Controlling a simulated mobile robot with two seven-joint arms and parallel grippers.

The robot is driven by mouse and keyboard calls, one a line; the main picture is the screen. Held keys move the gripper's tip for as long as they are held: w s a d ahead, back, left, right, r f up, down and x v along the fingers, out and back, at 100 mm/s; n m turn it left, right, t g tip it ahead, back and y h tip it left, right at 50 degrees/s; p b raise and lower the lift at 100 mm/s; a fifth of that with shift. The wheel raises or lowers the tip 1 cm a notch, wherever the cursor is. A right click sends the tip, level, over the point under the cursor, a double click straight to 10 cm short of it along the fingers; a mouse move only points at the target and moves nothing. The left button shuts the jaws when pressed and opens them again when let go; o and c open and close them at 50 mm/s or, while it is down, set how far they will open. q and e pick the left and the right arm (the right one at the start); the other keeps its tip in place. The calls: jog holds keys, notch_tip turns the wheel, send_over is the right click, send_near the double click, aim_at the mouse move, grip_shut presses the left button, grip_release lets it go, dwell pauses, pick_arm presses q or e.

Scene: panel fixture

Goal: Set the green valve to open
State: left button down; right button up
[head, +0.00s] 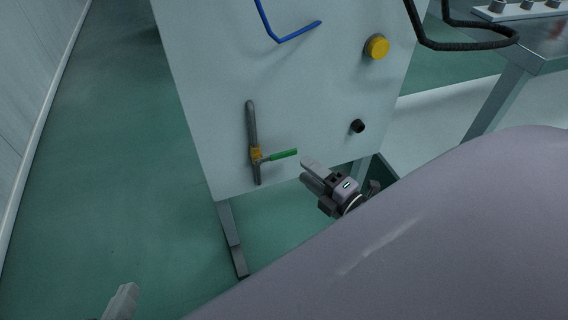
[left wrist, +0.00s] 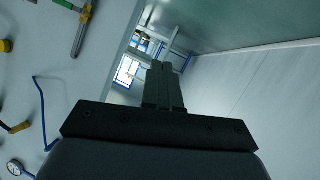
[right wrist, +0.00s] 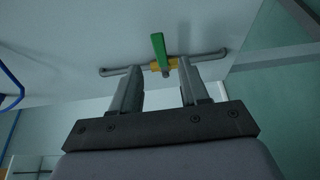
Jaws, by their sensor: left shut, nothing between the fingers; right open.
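The green valve handle (head: 284,154) sticks out to the right from a yellow valve body (head: 256,154) on a grey upright pipe (head: 252,125) on the panel. The handle lies across the pipe, roughly at a right angle. My right gripper (head: 308,171) is open, just right of the handle and apart from it. In the right wrist view the green handle (right wrist: 159,46) shows beyond and between the open fingers (right wrist: 160,82), with nothing held. My left gripper (head: 123,300) is at the bottom left, far from the valve. In the left wrist view its fingers (left wrist: 165,85) are shut and empty.
A metal table (head: 540,50) stands at the right. The green floor (head: 100,180) left of the panel is clear.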

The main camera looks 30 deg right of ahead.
aim_at(287, 155)
jog(key=shift+w+a+b, duration=0.15)
jog(key=shift+w+b, duration=0.2)
jog(key=shift+w, duration=0.8)
jog(key=shift+w+a+b, duration=0.2)
jog(key=shift+w+b, duration=0.1)
jog(key=shift+w, duration=0.8)
jog(key=shift+w+a+b, duration=0.15)
jog(key=shift+w+b, duration=0.2)
jog(key=shift+w, duration=0.8)
grip_shut()
